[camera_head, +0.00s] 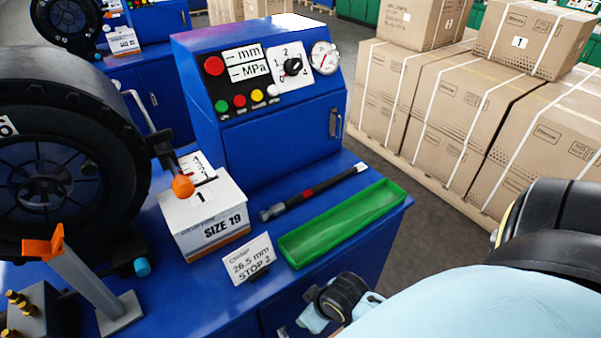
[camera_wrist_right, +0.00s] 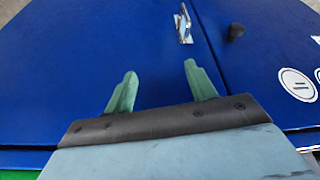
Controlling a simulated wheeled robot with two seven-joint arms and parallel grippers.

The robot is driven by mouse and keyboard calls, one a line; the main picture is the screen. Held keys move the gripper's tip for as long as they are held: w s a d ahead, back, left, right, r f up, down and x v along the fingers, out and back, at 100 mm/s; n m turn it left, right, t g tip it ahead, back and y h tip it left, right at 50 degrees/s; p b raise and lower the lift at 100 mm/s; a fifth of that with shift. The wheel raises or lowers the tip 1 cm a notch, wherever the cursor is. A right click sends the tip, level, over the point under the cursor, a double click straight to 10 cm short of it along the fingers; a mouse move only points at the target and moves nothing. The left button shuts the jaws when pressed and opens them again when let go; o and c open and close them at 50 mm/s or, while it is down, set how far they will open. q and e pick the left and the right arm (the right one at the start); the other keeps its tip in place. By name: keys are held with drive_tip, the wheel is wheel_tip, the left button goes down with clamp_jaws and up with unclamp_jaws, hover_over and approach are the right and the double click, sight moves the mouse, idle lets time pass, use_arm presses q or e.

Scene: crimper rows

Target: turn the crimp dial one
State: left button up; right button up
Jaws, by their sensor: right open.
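The crimp dial is a black knob (camera_head: 293,66) on a white numbered plate (camera_head: 281,78) on the sloped face of the blue control console (camera_head: 260,95). Its exact setting is too small to read surely. My right gripper (camera_wrist_right: 161,70) is open and empty in the right wrist view, its two green fingers apart in front of blue cabinet doors. In the head view my right arm comes in from the right, and its hand is low by the bench's front edge, well below and apart from the dial. My left gripper is not in view.
A round pressure gauge (camera_head: 324,58), red button (camera_head: 214,65) and small coloured buttons share the console. On the bench are a SIZE 19 box (camera_head: 203,222), a "26.5 mm STOP 2" card (camera_head: 249,259), a black-handled tool (camera_head: 310,193) and a green tray (camera_head: 343,222). Strapped cartons (camera_head: 448,115) stand right.

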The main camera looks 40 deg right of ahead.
wheel_tip(320, 180, up, 15)
drive_tip(key=w+d+t+p, duration=0.1)
drive_tip(key=w+t, duration=0.1)
drive_tip(key=w+d+r+t, duration=0.1)
drive_tip(key=w+d, duration=0.1)
drive_tip(key=w+d+r+t, duration=0.1)
drive_tip(key=w+d, duration=0.1)
drive_tip(key=w, duration=0.1)
drive_tip(key=w+d+r, duration=0.1)
drive_tip(key=w+d, duration=0.1)
drive_tip(key=shift+w+t+y, duration=0.3)
drive_tip(key=shift+t, duration=0.1)
drive_tip(key=w+d+r+t, duration=0.3)
drive_tip(key=w+d+r, duration=0.2)
drive_tip(key=d+r, duration=0.1)
drive_tip(key=m+t+h, duration=0.2)
drive_tip(key=t, duration=0.4)
approach(299, 66)
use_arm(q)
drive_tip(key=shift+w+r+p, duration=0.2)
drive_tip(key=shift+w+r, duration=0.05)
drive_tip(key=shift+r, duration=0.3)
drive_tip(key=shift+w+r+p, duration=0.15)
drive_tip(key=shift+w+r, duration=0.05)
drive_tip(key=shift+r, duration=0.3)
use_arm(e)
drive_tip(key=w, duration=0.9)
drive_tip(key=shift+w+d, duration=0.25)
drive_tip(key=shift+c, duration=0.5)
